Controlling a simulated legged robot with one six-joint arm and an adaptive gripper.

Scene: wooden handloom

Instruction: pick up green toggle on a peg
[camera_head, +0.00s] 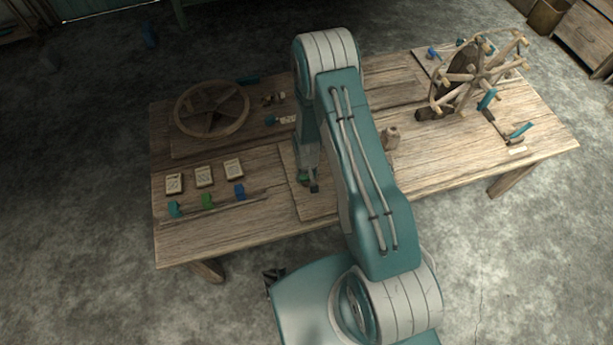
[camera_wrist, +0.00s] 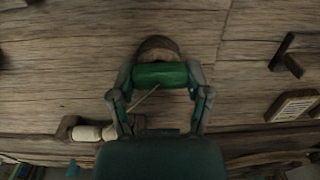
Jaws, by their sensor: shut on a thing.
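The green toggle (camera_wrist: 160,75) is a short green cylinder lying crosswise between the two fingers of my gripper (camera_wrist: 161,82) in the wrist view. My gripper is shut on it, one finger at each end. A round brown wooden piece (camera_wrist: 157,46), perhaps the peg, shows just beyond the toggle; I cannot tell whether they touch. In the head view my gripper (camera_head: 309,184) points down over the front-middle of the table, with a bit of green (camera_head: 303,178) at its tip. My arm hides part of the table there.
The wooden table (camera_head: 260,220) carries a spoked wheel (camera_head: 212,108) at left and a taller wheel (camera_head: 478,76) at right. Teal, green and blue blocks (camera_head: 207,200) line a rail near three small plaques (camera_head: 204,177). A small wooden jar (camera_head: 391,138) stands right of my arm.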

